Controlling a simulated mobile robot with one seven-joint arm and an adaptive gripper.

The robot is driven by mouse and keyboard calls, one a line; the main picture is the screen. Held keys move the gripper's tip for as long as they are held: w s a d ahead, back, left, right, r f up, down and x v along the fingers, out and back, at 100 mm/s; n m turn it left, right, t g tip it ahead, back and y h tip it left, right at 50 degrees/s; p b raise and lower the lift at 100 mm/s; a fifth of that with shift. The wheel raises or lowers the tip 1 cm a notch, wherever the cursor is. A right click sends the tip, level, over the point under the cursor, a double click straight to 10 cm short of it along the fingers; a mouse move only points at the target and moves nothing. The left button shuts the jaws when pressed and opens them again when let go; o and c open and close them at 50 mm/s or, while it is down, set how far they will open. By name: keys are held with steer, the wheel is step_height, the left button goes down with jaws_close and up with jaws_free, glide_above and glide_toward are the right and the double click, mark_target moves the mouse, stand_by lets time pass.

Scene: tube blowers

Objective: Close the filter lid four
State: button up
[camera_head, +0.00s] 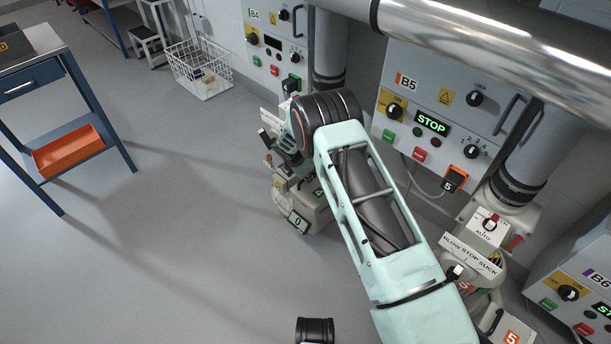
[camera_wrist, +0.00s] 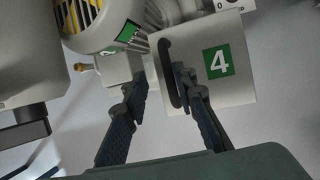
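The filter lid four (camera_wrist: 238,84) is a pale panel with a green "4" label and a dark bar handle (camera_wrist: 169,72) along its left edge, seen in the wrist view. My gripper (camera_wrist: 160,77) is open, with one finger on each side of the handle's lower part as seen in the picture. I cannot tell whether the fingers touch it. In the head view my arm hides most of blower four (camera_head: 318,212) and the lid. How far the lid stands open is not clear.
A ribbed motor housing (camera_wrist: 103,20) is close to the left finger. Blower five (camera_head: 475,262) and panel B5 (camera_head: 440,105) are right of my arm. A wire basket (camera_head: 198,70) and a blue table (camera_head: 75,128) stand left. The floor between is clear.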

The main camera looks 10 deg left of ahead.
steer(key=shift+o, duration=0.2)
steer(key=shift+a+r, duration=0.1)
steer(key=shift+s+r, duration=0.1)
steer(key=shift+r, duration=0.15)
steer(key=v, duration=1.1)
steer(key=shift+s, duration=0.2)
steer(key=shift+a+r, duration=0.1)
steer(key=shift+r, duration=0.05)
